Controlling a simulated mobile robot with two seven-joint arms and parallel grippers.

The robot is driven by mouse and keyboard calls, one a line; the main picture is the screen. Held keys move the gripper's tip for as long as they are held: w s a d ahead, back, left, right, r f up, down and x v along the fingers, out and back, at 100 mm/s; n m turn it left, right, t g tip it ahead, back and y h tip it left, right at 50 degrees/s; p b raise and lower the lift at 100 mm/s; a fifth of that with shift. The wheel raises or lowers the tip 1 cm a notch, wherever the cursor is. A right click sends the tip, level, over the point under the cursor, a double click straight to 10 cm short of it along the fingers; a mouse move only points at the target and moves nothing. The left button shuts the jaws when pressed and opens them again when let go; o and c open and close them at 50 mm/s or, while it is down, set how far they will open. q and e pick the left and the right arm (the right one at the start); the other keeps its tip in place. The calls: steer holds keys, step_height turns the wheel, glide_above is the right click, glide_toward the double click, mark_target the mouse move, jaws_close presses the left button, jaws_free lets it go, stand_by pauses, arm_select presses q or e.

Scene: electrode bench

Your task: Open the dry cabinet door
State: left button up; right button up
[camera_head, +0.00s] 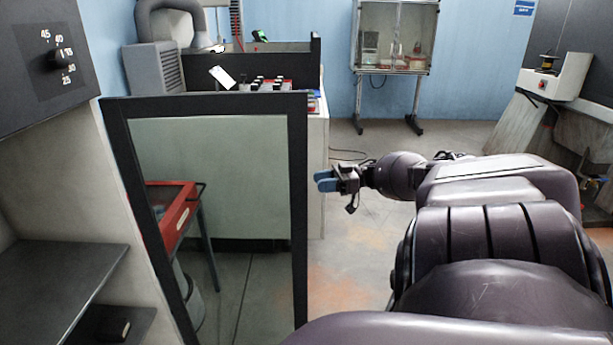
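The dry cabinet (60,150) stands at the left edge, with a dark control panel and dial at the top. Its door (298,200) is a clear pane in a black frame. The door stands swung out from the cabinet, and the shelves inside show to its left. My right gripper (323,181), with blue finger pads, is just right of the door's free edge and appears apart from it. It holds nothing that I can see. The pads look close together, but the gap is unclear. My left gripper is not in view.
Dark shelves (58,282) are inside the cabinet. Through the pane, a red tray (176,215) on a stand shows. A bench (317,145) is behind the door. A glass-fronted case (394,38) stands at the back wall. Floor is clear between the bench and my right arm.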

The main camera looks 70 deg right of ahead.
steer(key=v, duration=0.3)
steer(key=shift+s+d, duration=0.15)
stand_by(0.4)
